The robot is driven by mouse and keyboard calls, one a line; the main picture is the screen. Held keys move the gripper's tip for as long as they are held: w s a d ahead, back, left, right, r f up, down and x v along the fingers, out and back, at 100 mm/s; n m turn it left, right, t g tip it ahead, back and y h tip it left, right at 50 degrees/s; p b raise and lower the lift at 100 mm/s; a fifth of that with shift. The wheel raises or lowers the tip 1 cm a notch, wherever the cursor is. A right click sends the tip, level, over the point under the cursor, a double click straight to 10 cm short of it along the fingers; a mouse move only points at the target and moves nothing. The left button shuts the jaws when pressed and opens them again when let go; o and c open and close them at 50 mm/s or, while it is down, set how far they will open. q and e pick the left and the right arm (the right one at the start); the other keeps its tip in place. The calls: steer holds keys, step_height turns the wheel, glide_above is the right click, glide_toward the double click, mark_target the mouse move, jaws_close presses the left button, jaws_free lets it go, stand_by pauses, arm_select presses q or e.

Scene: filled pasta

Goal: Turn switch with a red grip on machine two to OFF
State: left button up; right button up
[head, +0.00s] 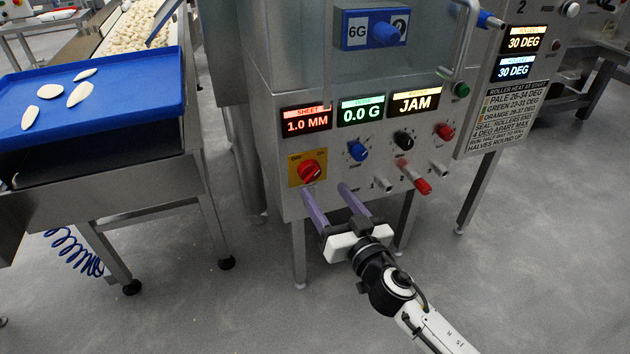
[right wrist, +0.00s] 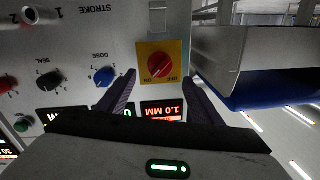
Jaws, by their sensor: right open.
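A switch with a red grip (head: 309,171) sits on a yellow plate at the lower left of a steel machine's front panel. It also shows upside down in the right wrist view (right wrist: 159,65), its grip turned diagonally. The plate's lettering is small; I cannot surely tell which position the grip marks. My right gripper (head: 323,192) is open and empty, its two purple fingers pointing at the panel just below and right of the switch in the head view. In the right wrist view the switch appears between and beyond the fingertips (right wrist: 163,80), apart from them. My left gripper is out of view.
Blue (head: 357,151), black (head: 403,139) and red (head: 444,131) knobs and a red-tipped lever (head: 422,185) are right of the switch. Displays (head: 361,110) sit above. A blue tray (head: 150,95) with pasta pieces stands left. A panel marked 2 (head: 520,60) is at right.

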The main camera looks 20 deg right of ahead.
mark_target(314, 176)
steer(key=w, duration=0.7)
steer(key=shift+a+f+b, duration=0.1)
steer(key=shift+a+b, duration=0.2)
steer(key=shift+a, duration=0.05)
steer(key=c, duration=1.1)
steer(key=shift+o, duration=0.2)
